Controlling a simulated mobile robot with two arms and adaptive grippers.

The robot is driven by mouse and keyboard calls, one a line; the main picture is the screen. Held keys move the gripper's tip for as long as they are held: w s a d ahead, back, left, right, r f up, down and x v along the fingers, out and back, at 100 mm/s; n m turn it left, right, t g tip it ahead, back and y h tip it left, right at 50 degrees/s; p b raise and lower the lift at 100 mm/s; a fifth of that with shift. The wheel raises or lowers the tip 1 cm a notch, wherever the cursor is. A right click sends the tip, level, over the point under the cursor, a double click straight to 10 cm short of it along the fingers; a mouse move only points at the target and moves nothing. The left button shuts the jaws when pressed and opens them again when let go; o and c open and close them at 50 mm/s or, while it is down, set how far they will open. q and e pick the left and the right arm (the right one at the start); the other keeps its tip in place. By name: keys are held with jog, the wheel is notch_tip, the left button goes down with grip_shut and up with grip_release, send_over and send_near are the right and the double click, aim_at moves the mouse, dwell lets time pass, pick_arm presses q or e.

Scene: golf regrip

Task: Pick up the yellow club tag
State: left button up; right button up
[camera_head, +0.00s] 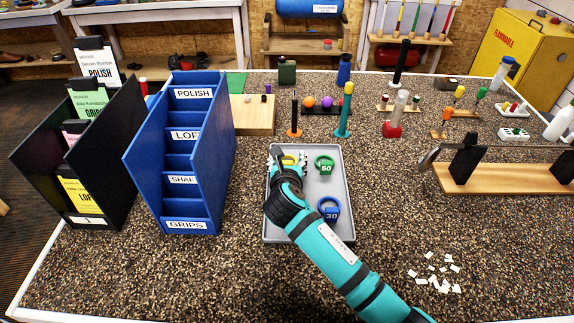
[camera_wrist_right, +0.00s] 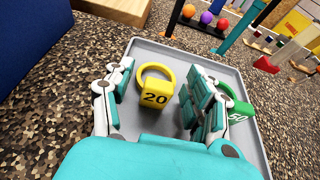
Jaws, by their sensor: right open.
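The yellow club tag (camera_wrist_right: 155,95), a ring with a block marked 20, lies in the grey tray (camera_head: 342,226). In the head view only a bit of the yellow tag (camera_head: 290,159) shows past my right gripper (camera_head: 288,161). In the right wrist view my right gripper (camera_wrist_right: 158,95) is open, with one finger on each side of the tag. I see no clear contact between fingers and tag. A green tag marked 50 (camera_head: 325,164) and a blue tag marked 30 (camera_head: 329,209) lie in the same tray. My left gripper is not in view.
A blue sorter (camera_head: 180,150) stands left of the tray, with a black card rack (camera_head: 120,125) beyond it. A wooden block (camera_head: 252,115) and an orange-based post (camera_head: 294,117) stand behind the tray. White scraps (camera_head: 436,275) lie at front right.

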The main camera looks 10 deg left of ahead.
jog(key=c, duration=1)
